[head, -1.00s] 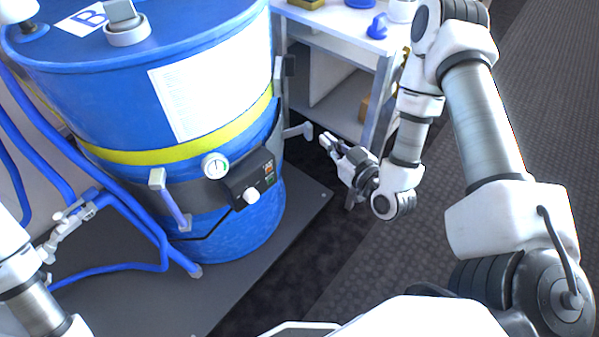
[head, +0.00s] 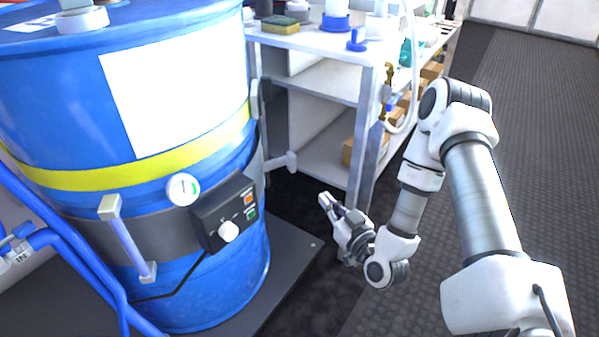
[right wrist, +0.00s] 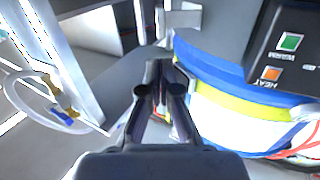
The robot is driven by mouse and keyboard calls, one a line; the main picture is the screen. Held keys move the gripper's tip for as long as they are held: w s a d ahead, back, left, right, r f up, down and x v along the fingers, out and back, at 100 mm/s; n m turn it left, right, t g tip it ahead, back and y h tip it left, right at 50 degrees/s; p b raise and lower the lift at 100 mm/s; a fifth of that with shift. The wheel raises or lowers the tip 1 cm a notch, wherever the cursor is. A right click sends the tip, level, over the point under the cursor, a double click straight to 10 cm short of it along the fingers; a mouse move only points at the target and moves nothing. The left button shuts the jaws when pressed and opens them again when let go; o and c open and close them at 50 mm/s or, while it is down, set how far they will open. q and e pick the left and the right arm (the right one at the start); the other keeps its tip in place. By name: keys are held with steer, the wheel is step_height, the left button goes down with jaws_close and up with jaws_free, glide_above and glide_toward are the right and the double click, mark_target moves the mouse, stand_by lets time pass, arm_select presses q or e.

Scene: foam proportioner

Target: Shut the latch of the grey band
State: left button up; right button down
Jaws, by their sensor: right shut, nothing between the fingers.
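The grey band (head: 175,238) wraps the blue drum (head: 210,295) below a yellow stripe and carries a black control box (head: 228,213). A light grey bar with block ends (head: 128,238) stands on its front. My left gripper is out of view.
A white shelf unit (head: 365,140) with boxes and bottles stands behind my right gripper. Blue hoses (head: 65,260) run at lower left. The drum stands on a dark plate (head: 290,262); floor right of it is clear.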

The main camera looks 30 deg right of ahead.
mark_target(295, 164)
steer(key=w+b, duration=0.1)
steer(key=w, duration=0.3)
steer(key=w+b, duration=0.2)
steer(key=w, duration=0.3)
steer(key=w+d+b, duration=0.1)
steer(key=w+b, duration=0.1)
steer(key=w, duration=0.2)
steer(key=shift+w, duration=0.35)
steer(key=shift+d, duration=0.1)
